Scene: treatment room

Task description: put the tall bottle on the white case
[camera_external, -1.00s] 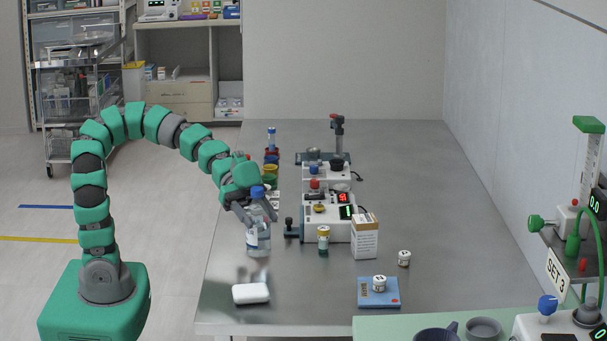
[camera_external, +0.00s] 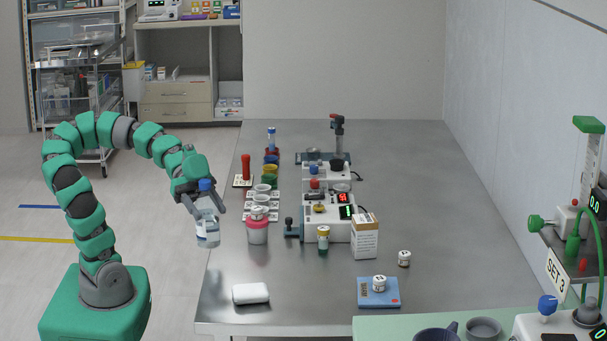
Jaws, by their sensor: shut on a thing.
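The tall bottle (camera_external: 207,230) is clear with a blue cap and a pale label. My gripper (camera_external: 206,200) is shut on it near the cap and holds it slightly tilted, in the air by the table's left edge. The white case (camera_external: 251,293) is a small rounded block lying on the table near its front left corner. It is below and to the right of the bottle, and its top is bare.
A pink-and-white jar (camera_external: 257,226) stands right of the bottle. The table (camera_external: 310,290) is clear around the case.

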